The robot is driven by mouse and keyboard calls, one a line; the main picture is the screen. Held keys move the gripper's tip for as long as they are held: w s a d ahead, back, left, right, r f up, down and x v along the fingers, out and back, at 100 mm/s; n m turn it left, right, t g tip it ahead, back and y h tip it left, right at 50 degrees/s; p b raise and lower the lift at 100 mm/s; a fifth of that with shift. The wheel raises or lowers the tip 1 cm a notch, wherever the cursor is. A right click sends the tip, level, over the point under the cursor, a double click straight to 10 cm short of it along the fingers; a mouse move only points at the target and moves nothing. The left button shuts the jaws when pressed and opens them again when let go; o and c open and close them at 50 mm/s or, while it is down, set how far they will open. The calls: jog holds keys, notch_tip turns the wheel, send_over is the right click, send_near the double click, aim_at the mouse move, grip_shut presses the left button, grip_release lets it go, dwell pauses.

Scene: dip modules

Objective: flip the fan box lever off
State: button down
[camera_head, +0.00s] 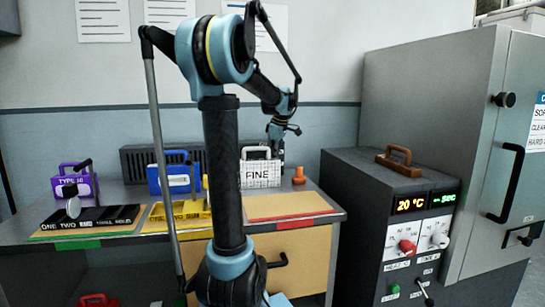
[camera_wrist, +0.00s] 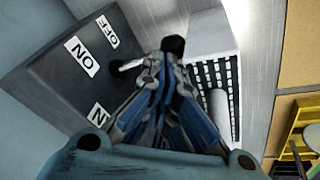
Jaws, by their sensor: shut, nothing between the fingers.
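In the wrist view a dark box (camera_wrist: 65,80) carries white labels reading ON and OFF, plus one partly cut off; I take it to be the fan box. A lever with a dark knob (camera_wrist: 116,67) and a pale rod sticks out from it, just left of my gripper (camera_wrist: 173,46). My gripper is shut and empty, its tips near the lever; I cannot tell whether they touch it. The fan box cannot be clearly picked out there.
A white FINE module (camera_head: 260,172) stands beside my gripper; a white slotted piece (camera_wrist: 213,75) is right of it in the wrist view. An orange peg (camera_head: 299,176), blue module (camera_head: 177,178) and purple module (camera_head: 75,184) are on the bench. A dark cabinet (camera_head: 350,205) stands right.

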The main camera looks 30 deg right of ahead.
jog(key=shift+s+f, duration=0.3)
jog(key=shift+f, duration=0.25)
dwell(0.7)
dwell(0.3)
jog(key=w+r, duration=0.3)
jog(key=r, duration=0.3)
jog(key=shift+d, duration=0.3)
dwell(0.7)
jog(key=shift+w, duration=0.15)
jog(key=shift+w+d+r, duration=0.1)
jog(key=shift+w+r, duration=0.3)
jog(key=shift+r, duration=0.35)
jog(key=shift+w+d+r, duration=0.1)
jog(key=shift+w+r, duration=0.25)
jog(key=shift+r, duration=0.35)
jog(key=shift+w+d+r, duration=0.1)
jog(key=shift+w+r, duration=0.3)
jog(key=shift+r, duration=0.35)
